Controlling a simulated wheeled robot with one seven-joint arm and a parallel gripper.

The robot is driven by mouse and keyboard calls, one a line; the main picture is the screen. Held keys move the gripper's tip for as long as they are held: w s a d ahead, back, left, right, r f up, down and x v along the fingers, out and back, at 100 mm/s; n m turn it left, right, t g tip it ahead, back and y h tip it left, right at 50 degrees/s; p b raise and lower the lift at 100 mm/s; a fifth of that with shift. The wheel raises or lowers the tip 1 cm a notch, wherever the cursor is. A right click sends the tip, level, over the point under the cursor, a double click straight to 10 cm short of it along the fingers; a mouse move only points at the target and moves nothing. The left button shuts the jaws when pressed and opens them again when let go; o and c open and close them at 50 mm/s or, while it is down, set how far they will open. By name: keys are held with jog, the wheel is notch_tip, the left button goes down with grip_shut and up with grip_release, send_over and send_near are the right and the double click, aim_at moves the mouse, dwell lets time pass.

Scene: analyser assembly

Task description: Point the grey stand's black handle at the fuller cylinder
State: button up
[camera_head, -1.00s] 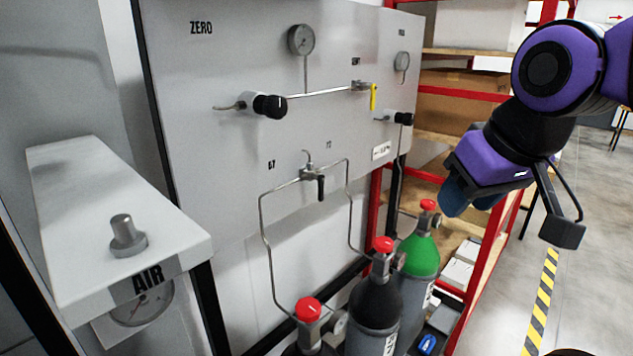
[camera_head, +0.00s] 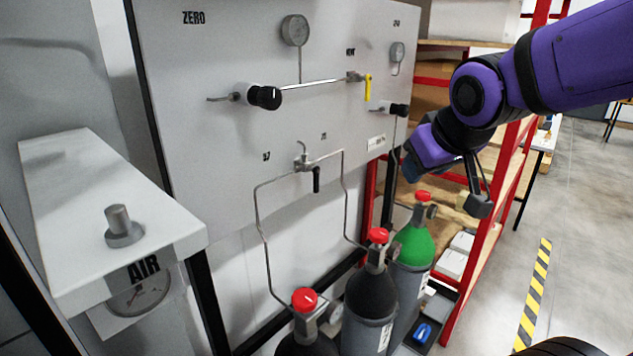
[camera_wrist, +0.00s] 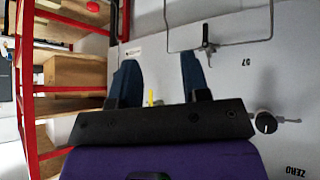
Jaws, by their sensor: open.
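The grey upright panel (camera_head: 225,135) carries a small valve with a black handle (camera_head: 316,180), which hangs straight down. Bent pipes run from this valve down to two dark cylinders, a front one (camera_head: 306,342) and a middle one (camera_head: 370,300), both with red caps. Small gauges sit by their necks, too small to read. My gripper (camera_head: 408,165) is right of the handle, above the green-topped cylinder, partly hidden by my wrist. In the wrist view its blue fingers are apart and empty (camera_wrist: 160,68); the black handle (camera_wrist: 208,47) shows beyond them, apart from them.
A black knob (camera_head: 264,97), a yellow lever (camera_head: 367,87) and a second black knob (camera_head: 397,110) stick out of the panel. A green-topped cylinder (camera_head: 414,245) and red-framed shelves (camera_head: 470,270) stand at right. The AIR box (camera_head: 95,215) is at left.

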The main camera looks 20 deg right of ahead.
jog(key=w+f+n+t, duration=0.1)
jog(key=w+f+t, duration=0.15)
jog(key=w, duration=0.65)
jog(key=n+t+y, duration=0.4)
jog(key=t+y, duration=0.1)
jog(key=y, duration=0.5)
send_near(318, 182)
jog(key=x, duration=1)
jog(key=shift+w+a+r, duration=0.1)
jog(key=shift+w+a, duration=0.05)
grip_shut()
